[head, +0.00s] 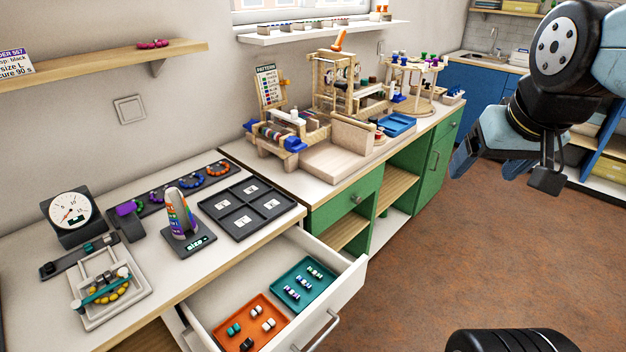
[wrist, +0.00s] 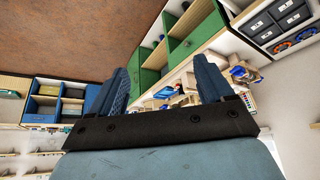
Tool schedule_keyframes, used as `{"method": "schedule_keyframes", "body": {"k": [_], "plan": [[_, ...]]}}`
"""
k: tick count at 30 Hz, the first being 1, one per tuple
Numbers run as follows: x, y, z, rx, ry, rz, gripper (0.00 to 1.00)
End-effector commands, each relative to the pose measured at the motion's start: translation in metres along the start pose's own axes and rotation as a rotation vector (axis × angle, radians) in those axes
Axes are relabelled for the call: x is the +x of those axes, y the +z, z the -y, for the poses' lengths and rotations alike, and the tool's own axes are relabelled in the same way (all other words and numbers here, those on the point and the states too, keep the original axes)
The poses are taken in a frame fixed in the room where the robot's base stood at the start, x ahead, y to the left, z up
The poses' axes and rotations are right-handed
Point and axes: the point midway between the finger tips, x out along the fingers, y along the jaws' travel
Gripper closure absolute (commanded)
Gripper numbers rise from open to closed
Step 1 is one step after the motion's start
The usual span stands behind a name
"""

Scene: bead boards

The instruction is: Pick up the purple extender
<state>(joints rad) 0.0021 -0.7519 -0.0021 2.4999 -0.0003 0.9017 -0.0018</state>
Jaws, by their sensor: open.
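A small purple piece (head: 130,208) sits on a dark stand on the white counter at the left, between the dial gauge and the size cone. It looks like the purple extender, but it is too small to be certain. My gripper (head: 463,162) hangs in the air at the upper right of the head view, over the brown floor and far from the purple piece. In the wrist view my gripper (wrist: 163,80) shows its two blue fingers spread apart with nothing between them. I cannot make out the purple piece in the wrist view.
A dial gauge (head: 70,215), size cone (head: 180,222) and grey bead board (head: 108,288) crowd the counter near the purple piece. A black compartment tray (head: 232,220) lies to the right. The drawer (head: 342,287) stands open in front, holding orange and teal trays. A wooden shelf (head: 110,62) overhangs the counter.

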Motion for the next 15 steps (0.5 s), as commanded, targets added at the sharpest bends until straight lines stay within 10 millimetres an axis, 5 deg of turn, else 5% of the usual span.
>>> {"method": "schedule_keyframes", "body": {"k": [7,9,15], "plan": [[0.013,-0.011,0.008,-0.035,-0.002,0.026,0.44],[0.023,-0.019,0.031,-0.064,-0.003,0.044,0.51],[0.061,-0.043,0.058,-0.164,-0.008,0.101,0.70]]}}
